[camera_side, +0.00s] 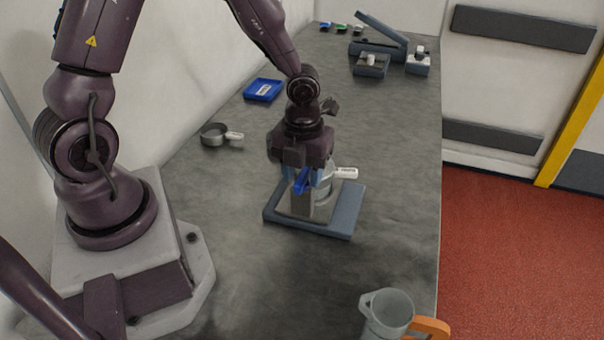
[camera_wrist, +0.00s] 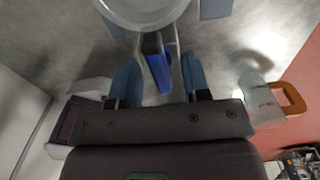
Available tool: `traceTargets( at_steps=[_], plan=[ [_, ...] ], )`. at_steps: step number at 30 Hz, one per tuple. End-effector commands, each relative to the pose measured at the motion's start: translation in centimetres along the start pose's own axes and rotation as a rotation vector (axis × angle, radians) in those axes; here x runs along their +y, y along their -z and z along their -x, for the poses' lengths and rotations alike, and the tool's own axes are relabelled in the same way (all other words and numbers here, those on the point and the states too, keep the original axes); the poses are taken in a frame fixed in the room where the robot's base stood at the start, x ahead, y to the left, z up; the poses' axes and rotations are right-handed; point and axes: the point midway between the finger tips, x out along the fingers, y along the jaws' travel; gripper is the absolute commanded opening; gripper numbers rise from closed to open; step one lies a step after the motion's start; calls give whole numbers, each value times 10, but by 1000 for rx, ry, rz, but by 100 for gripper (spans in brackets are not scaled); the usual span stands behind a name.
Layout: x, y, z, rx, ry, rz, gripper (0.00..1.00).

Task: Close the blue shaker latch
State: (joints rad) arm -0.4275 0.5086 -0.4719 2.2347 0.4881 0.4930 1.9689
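The shaker stands on a blue-grey base plate (camera_side: 345,215) in the middle of the bench. Its pale round body shows at the top of the wrist view (camera_wrist: 145,14) and is partly hidden by my gripper in the side view. The blue latch (camera_side: 301,182) sticks out from the shaker's near side; it also shows in the wrist view (camera_wrist: 158,68). My gripper (camera_wrist: 160,70) points down over the shaker. Its two blue fingers stand apart, one each side of the latch, with visible gaps. I cannot tell if the latch is open or shut.
A grey cup with a white handle (camera_side: 215,134) and a blue tray (camera_side: 263,90) lie behind and left. A clear jug with an orange handle (camera_side: 387,312) stands at the front right. A hinged blue-grey device (camera_side: 378,45) stands far back. The front bench is mostly clear.

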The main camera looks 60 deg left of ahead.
Motion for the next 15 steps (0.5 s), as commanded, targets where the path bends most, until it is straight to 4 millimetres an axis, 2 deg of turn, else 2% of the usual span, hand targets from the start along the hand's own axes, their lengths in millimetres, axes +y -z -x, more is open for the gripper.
traceTargets(
  at_steps=[10,15],
  plan=[
    [0,0,2,1,0,5,52],
    [0,-1,17,-1,1,7,52]
  ],
)
